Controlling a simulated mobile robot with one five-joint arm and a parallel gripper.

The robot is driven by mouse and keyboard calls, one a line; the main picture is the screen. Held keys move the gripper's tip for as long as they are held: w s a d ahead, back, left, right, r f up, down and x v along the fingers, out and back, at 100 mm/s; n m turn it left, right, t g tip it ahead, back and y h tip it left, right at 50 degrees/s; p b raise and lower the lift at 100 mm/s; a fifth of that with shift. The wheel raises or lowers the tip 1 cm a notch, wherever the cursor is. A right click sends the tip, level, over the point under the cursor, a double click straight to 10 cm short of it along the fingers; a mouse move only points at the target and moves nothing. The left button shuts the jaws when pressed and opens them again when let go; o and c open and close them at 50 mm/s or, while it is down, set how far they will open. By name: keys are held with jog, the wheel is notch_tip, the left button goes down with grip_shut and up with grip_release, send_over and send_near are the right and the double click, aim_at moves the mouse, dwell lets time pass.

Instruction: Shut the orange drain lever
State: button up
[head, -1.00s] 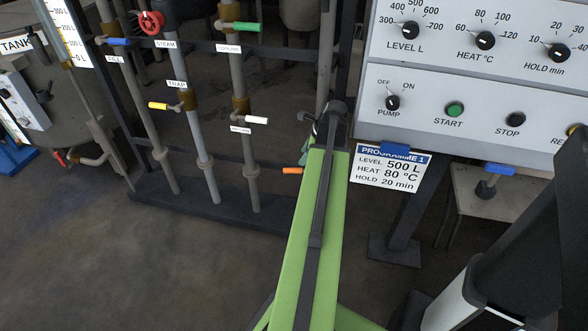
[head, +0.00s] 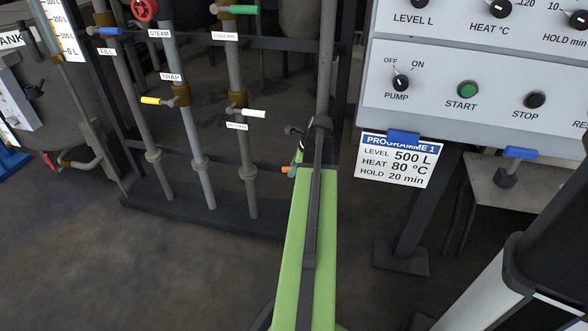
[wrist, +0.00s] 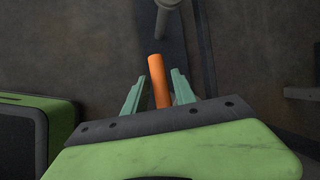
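The orange drain lever (wrist: 157,80) shows in the wrist view between the two teal fingers of my gripper (wrist: 157,92). The fingers stand apart, one on each side of the lever, with a gap visible on both sides. In the head view only a small orange end of the lever (head: 287,170) shows, left of my green arm. The arm hides the rest of the lever and its valve, and most of my gripper.
Pipes with a yellow lever (head: 152,101), a white lever (head: 254,113) and a green lever (head: 242,9) stand left of my arm. The control panel (head: 430,98) and programme card (head: 398,160) are to the right. Open floor lies at the lower left.

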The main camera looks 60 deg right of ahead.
grip_shut()
dwell(1.1)
